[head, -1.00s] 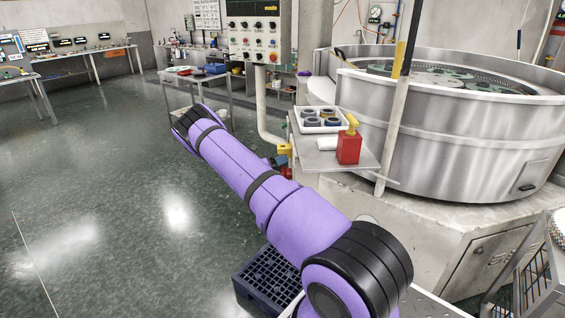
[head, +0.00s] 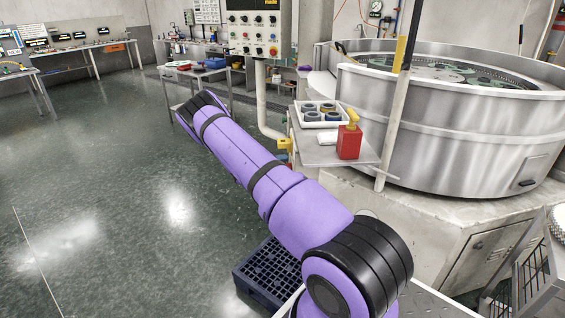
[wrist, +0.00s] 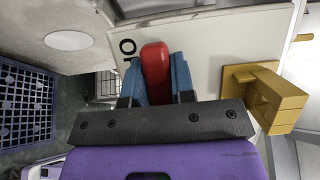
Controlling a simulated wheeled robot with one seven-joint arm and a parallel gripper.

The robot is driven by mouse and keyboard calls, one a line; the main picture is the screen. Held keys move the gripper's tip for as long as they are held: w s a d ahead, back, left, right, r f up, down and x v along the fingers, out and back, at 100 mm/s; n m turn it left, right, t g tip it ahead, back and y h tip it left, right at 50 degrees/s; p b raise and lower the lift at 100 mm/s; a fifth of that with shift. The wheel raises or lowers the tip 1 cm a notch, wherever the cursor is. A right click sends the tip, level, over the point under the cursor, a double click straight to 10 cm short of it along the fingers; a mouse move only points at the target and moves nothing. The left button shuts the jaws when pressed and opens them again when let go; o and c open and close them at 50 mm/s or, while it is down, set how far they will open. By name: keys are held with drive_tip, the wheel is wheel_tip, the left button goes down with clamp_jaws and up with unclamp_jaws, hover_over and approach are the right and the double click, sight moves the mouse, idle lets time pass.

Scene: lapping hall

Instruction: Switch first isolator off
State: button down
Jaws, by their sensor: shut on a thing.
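In the wrist view, a red isolator handle (wrist: 154,60) stands on a pale panel (wrist: 215,40). My gripper (wrist: 160,82) has its two blue fingers on either side of the handle, shut on it. A dark round mark like an "O" (wrist: 127,47) is on the panel just left of the handle. A yellow block-shaped fitting (wrist: 279,98) sits to the right of my gripper, apart from it.
A small shelf (head: 335,156) with a white tray of rings and a red bottle (head: 349,142) stands close to my arm. The large steel lapping machine (head: 450,120) is on the right. A dark blue crate (head: 262,272) is on the floor. The left floor is clear.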

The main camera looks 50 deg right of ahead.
idle(0.3)
drive_tip(key=c, duration=1)
unclamp_jaws()
drive_tip(key=shift+o, duration=0.2)
drive_tip(key=shift+w+a, duration=0.1)
drive_tip(key=v, duration=1)
drive_tip(key=shift+a, duration=0.25)
drive_tip(key=shift+w, duration=0.1)
